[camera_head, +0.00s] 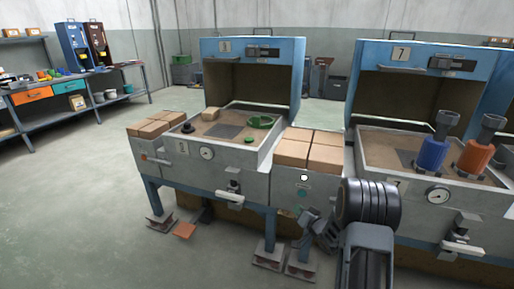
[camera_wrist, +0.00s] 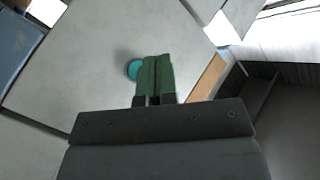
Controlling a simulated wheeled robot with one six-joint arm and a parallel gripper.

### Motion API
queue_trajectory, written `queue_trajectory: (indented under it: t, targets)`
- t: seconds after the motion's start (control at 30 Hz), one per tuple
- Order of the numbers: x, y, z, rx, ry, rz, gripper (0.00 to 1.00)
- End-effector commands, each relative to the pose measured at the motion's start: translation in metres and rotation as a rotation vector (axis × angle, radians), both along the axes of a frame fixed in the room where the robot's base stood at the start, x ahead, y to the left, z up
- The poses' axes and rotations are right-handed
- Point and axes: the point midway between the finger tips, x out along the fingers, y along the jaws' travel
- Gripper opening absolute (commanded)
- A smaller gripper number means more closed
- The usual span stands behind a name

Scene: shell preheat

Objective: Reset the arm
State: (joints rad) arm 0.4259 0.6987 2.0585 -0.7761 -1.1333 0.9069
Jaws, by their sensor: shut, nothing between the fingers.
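My gripper (camera_wrist: 156,60) shows in the wrist view with its two green fingers pressed together and nothing between them. Beyond the fingertips is a pale grey panel (camera_wrist: 85,75) with a round teal button (camera_wrist: 133,69) just left of the fingers. I cannot tell whether the fingers touch the panel. In the head view my dark arm is at the lower middle right, in front of the blue and grey stations. The teal button (camera_head: 301,194) also shows there, on the panel below the middle bricks.
The left station (camera_head: 225,184) has a green ring (camera_head: 262,122) in its tray. Tan bricks (camera_head: 310,150) lie on the ledge between stations. The right station holds a blue part (camera_head: 432,152) and an orange part (camera_head: 475,155). A workbench (camera_head: 65,112) stands at the back left. The left floor is clear.

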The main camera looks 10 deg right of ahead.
Motion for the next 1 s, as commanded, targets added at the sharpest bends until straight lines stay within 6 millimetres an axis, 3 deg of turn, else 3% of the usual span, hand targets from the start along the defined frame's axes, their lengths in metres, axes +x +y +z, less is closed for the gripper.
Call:
queue_trajectory:
  t: [0.17,0.33,0.47,0.6,0.8,1.0]
  targets:
    - [0.003,0.003,0.067,-0.126,0.054,-0.052,0.0]
    - [-0.015,0.011,0.184,-0.354,0.217,-0.152,0.0]
    - [-0.054,0.025,0.268,-0.493,0.392,-0.191,0.0]
    - [-0.113,0.046,0.343,-0.582,0.585,-0.163,0.0]
    - [-0.199,0.083,0.413,-0.633,0.811,-0.016,0.0]
    - [-0.257,0.108,0.446,-0.645,0.93,0.137,0.0]
